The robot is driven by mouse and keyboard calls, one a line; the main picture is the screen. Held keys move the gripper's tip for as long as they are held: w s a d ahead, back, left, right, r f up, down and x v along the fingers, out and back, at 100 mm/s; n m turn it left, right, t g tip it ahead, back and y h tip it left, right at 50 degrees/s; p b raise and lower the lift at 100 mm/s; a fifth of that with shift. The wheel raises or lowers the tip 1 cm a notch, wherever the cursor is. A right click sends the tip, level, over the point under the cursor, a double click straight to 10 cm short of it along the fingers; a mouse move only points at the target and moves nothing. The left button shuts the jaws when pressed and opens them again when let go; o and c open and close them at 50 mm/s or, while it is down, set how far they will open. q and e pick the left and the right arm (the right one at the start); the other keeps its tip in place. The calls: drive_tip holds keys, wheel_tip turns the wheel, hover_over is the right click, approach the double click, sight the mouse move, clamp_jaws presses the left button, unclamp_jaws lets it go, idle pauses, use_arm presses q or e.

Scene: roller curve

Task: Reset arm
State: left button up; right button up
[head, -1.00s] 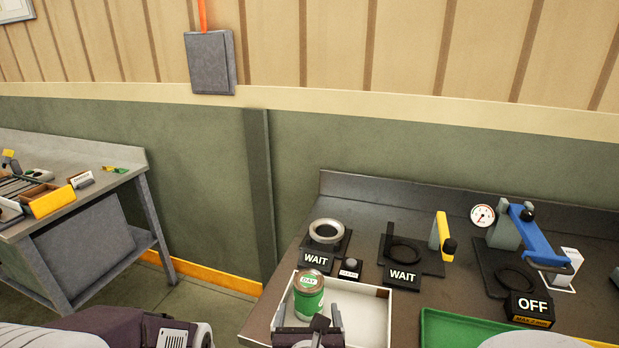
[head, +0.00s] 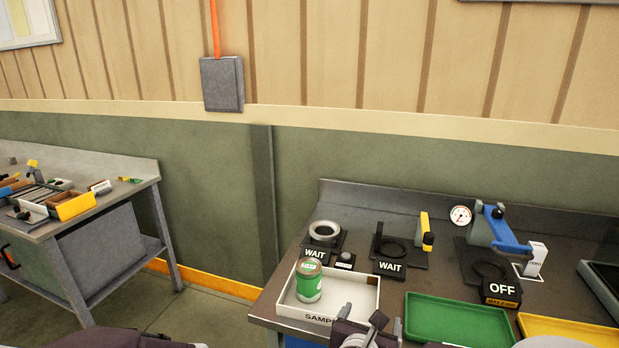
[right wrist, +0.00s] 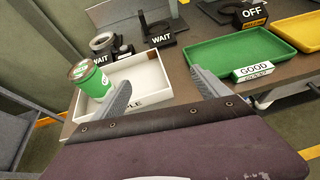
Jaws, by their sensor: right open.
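My right gripper (head: 372,328) is at the bottom of the head view, just in front of the white sample tray (head: 371,300). In the right wrist view my right gripper (right wrist: 162,95) has its two grey fingers wide apart with nothing between them. A green can with a white label (head: 309,281) stands upright in the left part of the tray. In the right wrist view the can (right wrist: 92,82) is beyond the left finger, and I cannot tell whether they touch. My left gripper is not in view.
Behind the tray are two stations with WAIT signs (head: 315,254) (head: 390,266) and a blue-armed press with an OFF sign (head: 500,289). A green tray (head: 460,318) and a yellow tray (head: 565,327) lie to the right. Another workbench (head: 130,185) stands at left, with floor between.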

drive_tip(key=s+d+f+m+g+h+p, duration=0.1)
drive_tip(key=s+d+f+m+g, duration=0.2)
drive_tip(key=s+d+m+g, duration=0.35)
drive_tip(key=s+d+f+m+g+h+p, duration=0.1)
drive_tip(key=s+d+f+m+g+h, duration=0.15)
drive_tip(key=s+d+m, duration=0.4)
drive_tip(key=s+a+f+m+g+y, duration=0.2)
drive_tip(key=s+f+m+g+y, duration=0.3)
drive_tip(key=m, duration=0.6)
drive_tip(key=w+a+m+t+y, duration=0.3)
drive_tip(key=a+m, duration=0.3)
drive_tip(key=m, duration=0.1)
drive_tip(key=shift+w+f+m+p, duration=0.15)
drive_tip(key=shift+w+m+p, duration=0.15)
drive_tip(key=shift+p, duration=0.1)
drive_tip(key=shift+y, duration=0.25)
